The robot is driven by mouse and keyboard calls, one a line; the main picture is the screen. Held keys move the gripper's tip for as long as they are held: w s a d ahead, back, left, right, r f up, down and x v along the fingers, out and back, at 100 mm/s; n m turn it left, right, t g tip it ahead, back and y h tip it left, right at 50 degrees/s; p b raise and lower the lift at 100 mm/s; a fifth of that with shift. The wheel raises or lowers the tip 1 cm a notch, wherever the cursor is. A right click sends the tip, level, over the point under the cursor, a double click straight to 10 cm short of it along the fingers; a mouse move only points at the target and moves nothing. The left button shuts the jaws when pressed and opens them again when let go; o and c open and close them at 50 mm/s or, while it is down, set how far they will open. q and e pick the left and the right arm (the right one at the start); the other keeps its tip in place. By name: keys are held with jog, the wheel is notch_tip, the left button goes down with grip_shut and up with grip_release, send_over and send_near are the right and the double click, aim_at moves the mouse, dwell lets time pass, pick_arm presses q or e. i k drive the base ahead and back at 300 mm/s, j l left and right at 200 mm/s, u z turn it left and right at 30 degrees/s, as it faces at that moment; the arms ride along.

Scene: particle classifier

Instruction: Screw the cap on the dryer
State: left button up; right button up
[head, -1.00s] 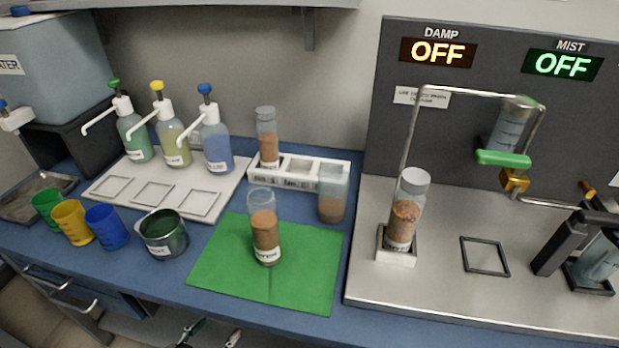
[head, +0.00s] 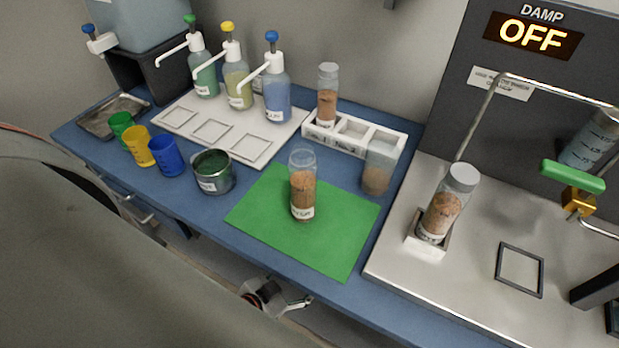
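A clear jar of brown grains (head: 302,190) stands upright on the green mat (head: 268,238). It has a white label I cannot read, and no solid cap shows on its mouth. A similar jar (head: 445,212) with a pale cap (head: 463,176) stands tilted in a small holder at the right. A third capped jar (head: 327,98) stands in the white rack (head: 399,145). I cannot tell which cap the task names. A large grey arm part, probably mine, fills the lower left. A small mechanical part below the table edge may be my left gripper (head: 268,297); its fingers are unclear. My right gripper is not in view.
Several coloured cups stand at the left beside a metal tin (head: 213,172). Pump bottles line a pale tray (head: 262,150). A metal platform (head: 397,262) with a square frame (head: 520,269) lies at right.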

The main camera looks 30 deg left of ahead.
aim_at(303, 164)
jog(key=k+u, duration=0.1)
jog(key=u, duration=0.3)
jog(key=k+u, duration=0.1)
jog(key=u, duration=0.25)
jog(key=k+u, duration=0.1)
jog(key=u, duration=0.3)
jog(key=k+j+u, duration=0.1)
jog(key=u, duration=0.25)
